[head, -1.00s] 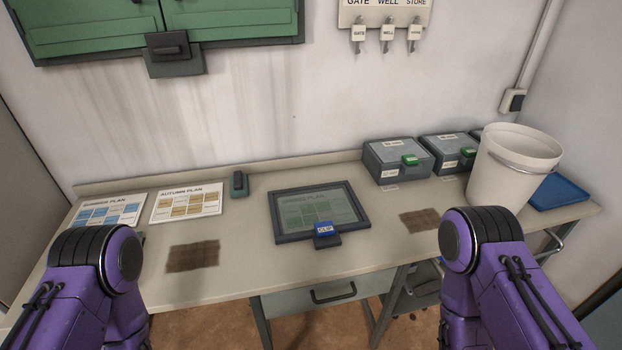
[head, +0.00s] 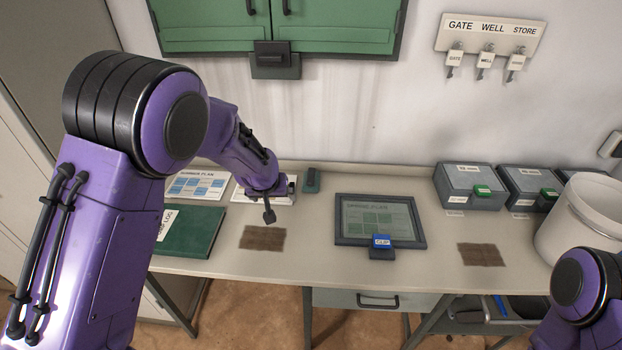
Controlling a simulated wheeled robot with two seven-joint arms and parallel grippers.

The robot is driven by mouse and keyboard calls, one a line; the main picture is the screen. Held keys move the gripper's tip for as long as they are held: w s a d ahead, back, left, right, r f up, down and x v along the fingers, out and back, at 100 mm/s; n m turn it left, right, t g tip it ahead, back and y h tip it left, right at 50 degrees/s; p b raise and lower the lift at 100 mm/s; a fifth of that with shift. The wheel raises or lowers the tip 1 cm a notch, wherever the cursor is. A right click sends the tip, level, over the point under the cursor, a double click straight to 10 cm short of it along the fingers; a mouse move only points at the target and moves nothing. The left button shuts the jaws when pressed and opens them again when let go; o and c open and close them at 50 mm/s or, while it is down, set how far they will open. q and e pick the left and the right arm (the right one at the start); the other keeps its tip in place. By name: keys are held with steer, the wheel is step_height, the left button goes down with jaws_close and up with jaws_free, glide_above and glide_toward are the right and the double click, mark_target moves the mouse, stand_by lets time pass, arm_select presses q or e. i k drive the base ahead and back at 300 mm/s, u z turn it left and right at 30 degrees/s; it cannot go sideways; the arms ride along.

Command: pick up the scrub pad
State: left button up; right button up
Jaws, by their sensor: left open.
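A small dark block with a green top (head: 312,180) stands at the back of the bench, left of the framed plan; it looks like the scrub pad. My right gripper is out of the picture; only part of that arm shows at lower right.
A green binder (head: 188,232) and plan cards (head: 196,184) lie left. Grey boxes (head: 468,187) and a white bucket (head: 585,225) stand right. A second brown patch (head: 481,254) lies near them.

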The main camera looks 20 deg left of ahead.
mark_target(310, 184)
steer(key=i, duration=1)
